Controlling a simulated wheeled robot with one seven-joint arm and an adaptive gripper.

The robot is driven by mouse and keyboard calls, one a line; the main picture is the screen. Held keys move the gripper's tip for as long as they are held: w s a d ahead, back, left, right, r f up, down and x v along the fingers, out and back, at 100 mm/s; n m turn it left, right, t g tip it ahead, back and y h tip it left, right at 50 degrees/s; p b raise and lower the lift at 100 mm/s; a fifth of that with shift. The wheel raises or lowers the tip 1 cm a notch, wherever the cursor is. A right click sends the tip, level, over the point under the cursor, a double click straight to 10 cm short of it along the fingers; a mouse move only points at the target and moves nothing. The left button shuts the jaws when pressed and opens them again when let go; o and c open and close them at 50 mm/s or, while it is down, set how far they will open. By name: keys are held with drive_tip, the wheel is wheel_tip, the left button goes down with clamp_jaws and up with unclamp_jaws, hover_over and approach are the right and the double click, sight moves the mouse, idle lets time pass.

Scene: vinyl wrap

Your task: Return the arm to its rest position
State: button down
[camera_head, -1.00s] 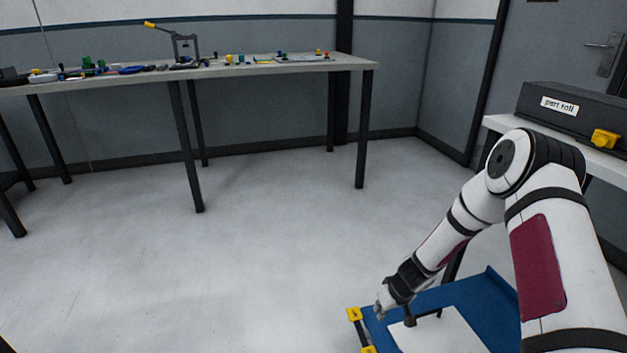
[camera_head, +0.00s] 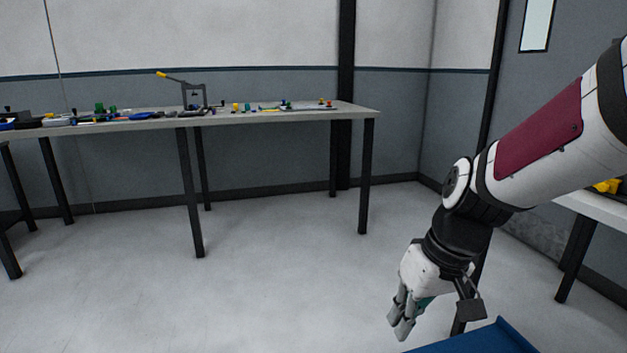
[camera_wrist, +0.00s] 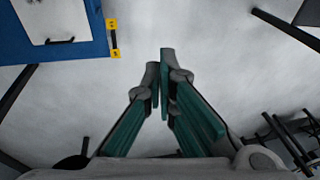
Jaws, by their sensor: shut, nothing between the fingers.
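My arm comes in from the right edge in the head view, bent at the elbow, with its wrist hanging down. My gripper (camera_head: 398,325) hangs in the air above the floor, left of the blue tray's raised corner (camera_head: 485,340). In the wrist view my gripper (camera_wrist: 160,60) has its fingers together with nothing between them, against bare floor. The blue tray (camera_wrist: 80,52) shows there at the upper left, apart from the fingers. It carries a white sheet with a dark handle and yellow tabs at its corner.
A long table (camera_head: 270,118) along the back wall holds many small parts and a yellow-handled press (camera_head: 193,95). A white table (camera_head: 590,208) stands at the right behind my arm. The floor (camera_head: 270,290) between is clear.

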drive_tip(key=s+d+r+m+g+h, duration=0.1)
drive_tip(key=s+d+r+m, duration=0.15)
drive_tip(key=s, duration=1.05)
drive_tip(key=s+d+r+m+h, duration=0.1)
drive_tip(key=s+d+r+h, duration=0.15)
drive_tip(key=s, duration=0.95)
wheel_tip(320, 180, up, 32)
drive_tip(key=t+p, duration=0.3)
drive_tip(key=p, duration=2.6)
drive_tip(key=shift+d+t+y+p, duration=0.15)
drive_tip(key=shift+t+y+p, duration=0.15)
drive_tip(key=shift+y, duration=0.15)
drive_tip(key=shift+w+r, duration=0.1)
